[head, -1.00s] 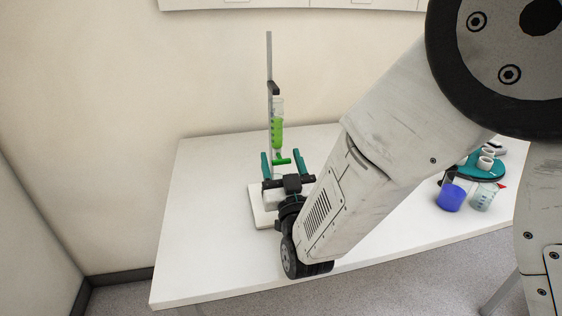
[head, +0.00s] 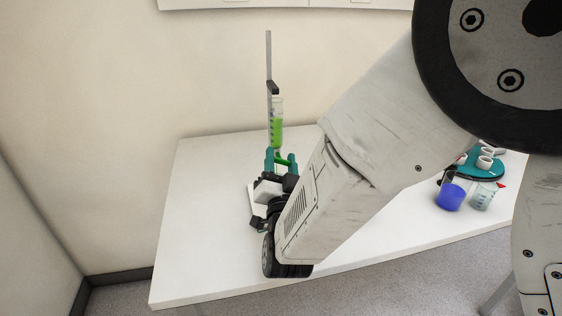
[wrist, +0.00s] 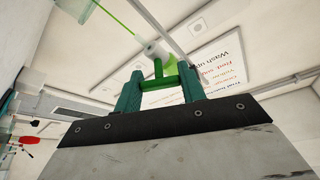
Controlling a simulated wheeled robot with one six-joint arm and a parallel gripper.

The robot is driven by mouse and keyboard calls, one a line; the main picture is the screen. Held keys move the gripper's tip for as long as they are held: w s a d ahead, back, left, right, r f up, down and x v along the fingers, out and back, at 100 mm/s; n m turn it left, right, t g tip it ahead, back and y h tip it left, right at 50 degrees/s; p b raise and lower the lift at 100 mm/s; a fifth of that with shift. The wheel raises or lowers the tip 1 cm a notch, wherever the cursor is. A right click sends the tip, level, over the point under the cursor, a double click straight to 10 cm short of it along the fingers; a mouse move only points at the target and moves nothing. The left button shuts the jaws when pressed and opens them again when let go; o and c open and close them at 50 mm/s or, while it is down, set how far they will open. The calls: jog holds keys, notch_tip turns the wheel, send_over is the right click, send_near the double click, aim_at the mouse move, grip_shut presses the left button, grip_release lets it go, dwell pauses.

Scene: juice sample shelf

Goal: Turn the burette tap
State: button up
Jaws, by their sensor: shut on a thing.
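The burette (head: 277,133) with green liquid is held upright by a clamp (head: 273,88) on a grey stand rod (head: 268,58). Its green tap handle (wrist: 158,83) lies between the teal fingers of my gripper (wrist: 160,84) in the wrist view, with a finger against each end. My gripper is shut on this handle. The white tap body (wrist: 153,50) shows just beyond it. In the head view my gripper (head: 281,161) is at the burette's lower end, tilted. The fingers and wrist partly hide the tap and what is below it there.
The white stand base (head: 254,197) is partly covered by my wrist. At the right of the table are a blue beaker (head: 450,197), a clear beaker (head: 482,198) and a teal holder (head: 487,172) with white rings. The table's left side (head: 205,220) is clear.

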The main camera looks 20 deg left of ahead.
jog(key=o, duration=1)
jog(key=shift+v, duration=4)
